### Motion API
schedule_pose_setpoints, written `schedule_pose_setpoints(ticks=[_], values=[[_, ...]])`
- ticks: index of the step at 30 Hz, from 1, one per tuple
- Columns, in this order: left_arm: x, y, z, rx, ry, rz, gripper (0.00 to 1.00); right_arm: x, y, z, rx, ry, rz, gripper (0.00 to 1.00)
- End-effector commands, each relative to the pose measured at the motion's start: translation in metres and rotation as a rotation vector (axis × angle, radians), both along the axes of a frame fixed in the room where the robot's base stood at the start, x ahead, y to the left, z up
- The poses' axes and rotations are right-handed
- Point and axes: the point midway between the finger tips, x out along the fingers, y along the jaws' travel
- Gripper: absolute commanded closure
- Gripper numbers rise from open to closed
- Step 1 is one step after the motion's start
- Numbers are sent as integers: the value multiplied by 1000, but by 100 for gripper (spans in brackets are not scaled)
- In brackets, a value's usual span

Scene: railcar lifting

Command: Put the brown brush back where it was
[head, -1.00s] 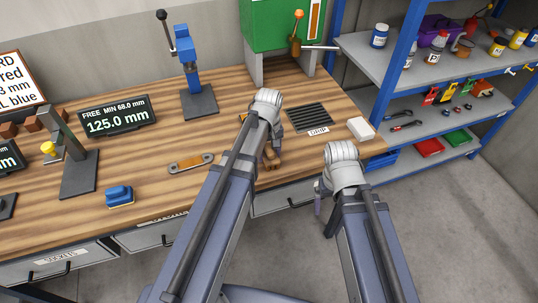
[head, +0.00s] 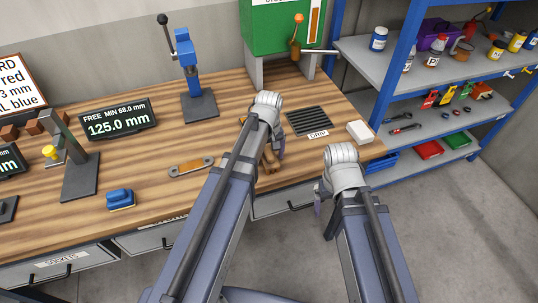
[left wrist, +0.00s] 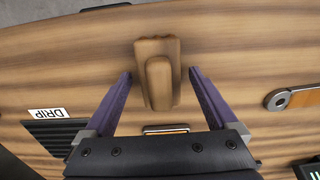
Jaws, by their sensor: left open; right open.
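The brown brush (left wrist: 158,75) lies on the wooden bench in the left wrist view, between the two purple fingers of my left gripper (left wrist: 159,74). The fingers are open, with a small gap on each side of the brush. In the head view the brush (head: 267,163) shows only in part beside my left forearm, near the bench's front edge. My left gripper (head: 279,147) is mostly hidden by its own arm there. My right gripper (head: 318,195) hangs in front of the bench, away from the brush, mostly hidden behind its wrist; nothing shows in it.
A dark ribbed drip tray (head: 308,120) and a white block (head: 360,131) lie to the right of the brush. A blue press (head: 188,75) stands behind. Shelves (head: 430,75) stand right.

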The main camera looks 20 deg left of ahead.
Motion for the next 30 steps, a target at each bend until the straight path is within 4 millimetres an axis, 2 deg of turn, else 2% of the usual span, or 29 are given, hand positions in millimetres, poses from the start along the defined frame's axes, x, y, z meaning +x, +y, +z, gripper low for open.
schedule_pose_setpoints(ticks=[1, 21, 25, 30], values=[[0, 0, 10, 0, 0, 0, 8, 0, 0, 10, 0, 0, 0, 8], [0, 0, 106, 0, 0, 0, 8, 0, 0, 106, 0, 0, 0, 8], [0, 0, 114, 0, 0, 0, 8, 0, 0, 114, 1, 0, -2, 8], [0, 0, 114, 0, 0, 0, 8, 0, 0, 114, 1, 0, -2, 8]])
